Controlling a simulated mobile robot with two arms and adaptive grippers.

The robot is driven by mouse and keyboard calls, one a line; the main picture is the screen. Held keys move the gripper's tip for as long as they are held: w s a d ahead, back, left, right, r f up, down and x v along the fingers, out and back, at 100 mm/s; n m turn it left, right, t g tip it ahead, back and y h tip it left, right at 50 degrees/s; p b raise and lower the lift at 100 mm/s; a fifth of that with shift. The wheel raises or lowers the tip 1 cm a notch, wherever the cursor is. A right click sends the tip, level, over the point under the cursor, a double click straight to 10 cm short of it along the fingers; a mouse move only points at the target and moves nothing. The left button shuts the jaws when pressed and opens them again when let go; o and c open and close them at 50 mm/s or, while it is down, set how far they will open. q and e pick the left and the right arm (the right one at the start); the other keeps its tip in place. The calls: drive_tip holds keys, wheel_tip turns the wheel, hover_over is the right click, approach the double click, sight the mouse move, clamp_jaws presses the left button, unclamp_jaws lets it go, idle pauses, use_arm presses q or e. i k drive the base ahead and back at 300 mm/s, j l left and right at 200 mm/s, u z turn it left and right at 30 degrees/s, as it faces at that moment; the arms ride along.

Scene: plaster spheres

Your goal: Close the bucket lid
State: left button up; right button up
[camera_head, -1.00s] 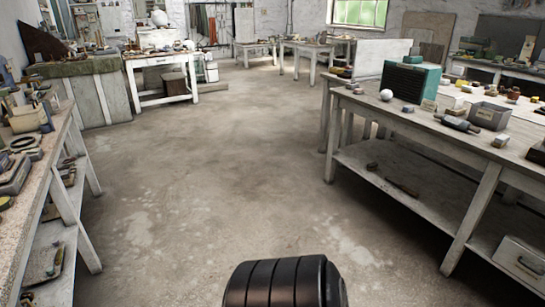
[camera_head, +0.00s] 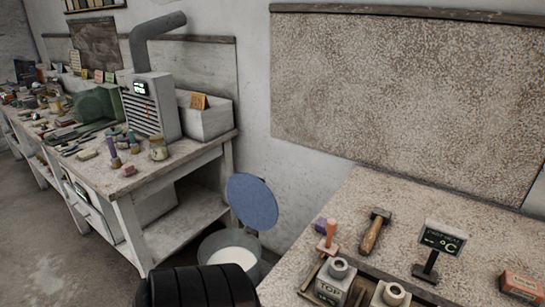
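A grey bucket (camera_head: 216,241) stands on the floor between two worktables, with white content showing inside. Its round blue-grey lid (camera_head: 252,201) is open, tilted up at the bucket's back right side. The bucket's front is hidden behind a dark ribbed part of my own body at the bottom edge. Neither of my grippers shows in the view.
A white worktable (camera_head: 160,184) with a grey machine (camera_head: 152,105), jars and tools stands left of the bucket. A speckled worktable (camera_head: 400,205) with a hammer (camera_head: 375,231) and a small display sign (camera_head: 440,245) stands right. Open floor (camera_head: 60,255) lies at lower left.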

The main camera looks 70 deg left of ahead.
sight(249, 196)
drive_tip(key=u, duration=2.5)
